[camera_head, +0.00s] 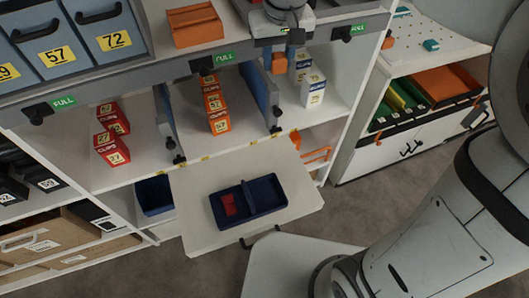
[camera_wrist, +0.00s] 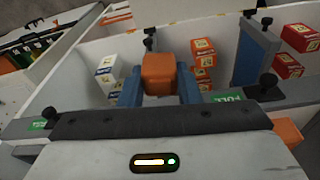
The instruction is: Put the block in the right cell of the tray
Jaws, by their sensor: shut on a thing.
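My gripper (camera_wrist: 158,88) is shut on an orange block (camera_wrist: 158,72), which sits between its two blue-grey fingers in the wrist view. In the head view the block (camera_head: 279,63) shows small below my wrist, at the front of the upper shelf. The dark blue tray (camera_head: 248,215) lies on a pulled-out white board, lower and nearer than the block. A divider splits it into two cells. A red piece (camera_head: 229,204) lies in the left cell; the right cell (camera_head: 265,193) looks empty. My gripper is well above and behind the tray, apart from it.
Red and orange clip cartons (camera_head: 213,103) and white cartons (camera_head: 314,88) stand on the shelf behind the board. An orange box (camera_head: 194,25) sits on the top ledge. Blue bins (camera_head: 110,30) stand at upper left. The space above the tray looks clear.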

